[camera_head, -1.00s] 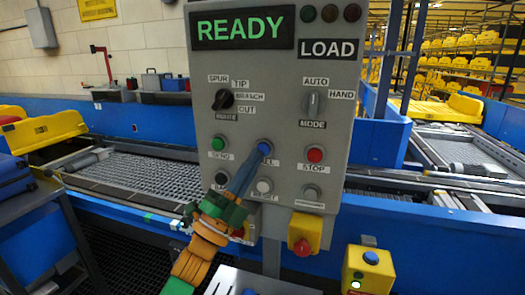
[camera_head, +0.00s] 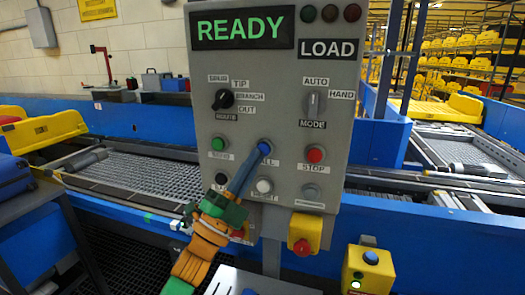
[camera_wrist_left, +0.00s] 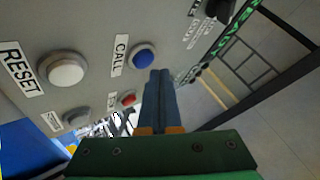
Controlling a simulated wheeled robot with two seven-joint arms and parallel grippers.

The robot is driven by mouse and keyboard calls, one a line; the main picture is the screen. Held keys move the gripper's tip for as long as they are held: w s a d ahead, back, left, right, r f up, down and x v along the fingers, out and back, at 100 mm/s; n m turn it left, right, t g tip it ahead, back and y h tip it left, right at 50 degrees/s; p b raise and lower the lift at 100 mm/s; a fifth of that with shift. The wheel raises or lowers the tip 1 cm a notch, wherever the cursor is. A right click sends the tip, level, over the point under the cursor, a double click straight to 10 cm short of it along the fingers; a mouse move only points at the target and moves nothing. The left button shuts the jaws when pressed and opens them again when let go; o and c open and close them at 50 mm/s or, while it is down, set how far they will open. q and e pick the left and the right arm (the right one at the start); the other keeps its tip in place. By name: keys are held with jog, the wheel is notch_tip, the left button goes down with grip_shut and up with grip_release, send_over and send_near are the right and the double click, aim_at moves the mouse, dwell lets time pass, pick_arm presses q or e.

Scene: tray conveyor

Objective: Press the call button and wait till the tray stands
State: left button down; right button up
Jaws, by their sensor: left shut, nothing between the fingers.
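The blue call button (camera_head: 264,146) sits in the middle of the grey control panel (camera_head: 350,190); its label is partly covered by my gripper. My left gripper (camera_head: 260,154) has its blue fingers shut and empty, with the tips at the button's lower edge. In the left wrist view the call button (camera_wrist_left: 143,57) shows beside the fingertips (camera_wrist_left: 159,76); I cannot tell whether they touch. The panel display (camera_head: 240,29) reads READY. A yellow tray (camera_head: 45,132) is at the far left by the conveyor (camera_head: 150,172). My right gripper is not in view.
The green send button (camera_head: 218,143), red stop button (camera_head: 315,154) and white reset button (camera_head: 264,185) surround the call button. Two knobs sit above. A yellow box with a red knob (camera_head: 304,236) hangs below. The conveyor mesh behind the panel is bare.

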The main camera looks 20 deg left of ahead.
pick_arm(q)
jog(key=shift+w, duration=0.15)
jog(key=shift+w, duration=0.3)
jog(key=shift+w+b, duration=0.45)
dwell(0.7)
jog(key=shift+s, duration=0.1)
jog(key=shift+s+p, duration=0.3)
jog(key=shift+s, duration=0.45)
